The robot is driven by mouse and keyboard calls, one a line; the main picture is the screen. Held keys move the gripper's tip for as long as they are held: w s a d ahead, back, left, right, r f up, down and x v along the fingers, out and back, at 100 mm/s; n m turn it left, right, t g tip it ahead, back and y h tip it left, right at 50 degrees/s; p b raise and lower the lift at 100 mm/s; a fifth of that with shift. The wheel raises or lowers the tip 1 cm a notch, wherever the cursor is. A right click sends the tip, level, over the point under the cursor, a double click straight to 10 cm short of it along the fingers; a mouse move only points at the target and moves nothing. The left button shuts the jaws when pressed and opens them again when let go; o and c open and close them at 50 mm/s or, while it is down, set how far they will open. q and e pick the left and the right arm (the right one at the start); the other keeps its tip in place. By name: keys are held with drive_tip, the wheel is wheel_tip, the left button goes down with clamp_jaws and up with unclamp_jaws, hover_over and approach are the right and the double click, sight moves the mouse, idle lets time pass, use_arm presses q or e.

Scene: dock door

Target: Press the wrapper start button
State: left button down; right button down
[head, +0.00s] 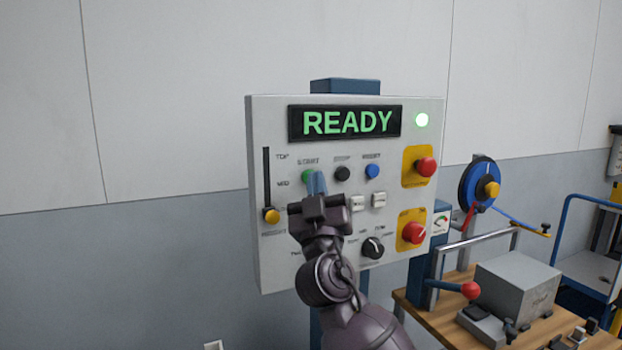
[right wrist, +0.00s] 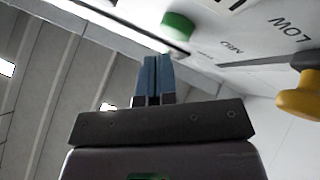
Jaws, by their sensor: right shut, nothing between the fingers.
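The wrapper control panel (head: 330,220) stands upright on a blue post, with a display reading READY (head: 346,122). The green start button (head: 307,177) is at the upper left of its button row, partly covered by my gripper. My right gripper (head: 317,182) is shut and empty, its blue fingertips over the lower right of the green button in the head view. In the right wrist view the green button (right wrist: 178,26) is just beyond the fingertips (right wrist: 157,58), a little to the right. I cannot tell whether they touch. My left gripper is not in view.
A black button (head: 342,173) and a blue button (head: 372,171) sit right of the green one. Red knobs on yellow plates (head: 426,167) are at the panel's right. A yellow slider knob (head: 271,216) is at left. A bench (head: 455,318) with a strapping tool stands at right.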

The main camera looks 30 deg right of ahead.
drive_tip(key=shift+w, duration=0.15)
drive_tip(key=shift+w+b, duration=0.3)
drive_tip(key=shift+b, duration=0.1)
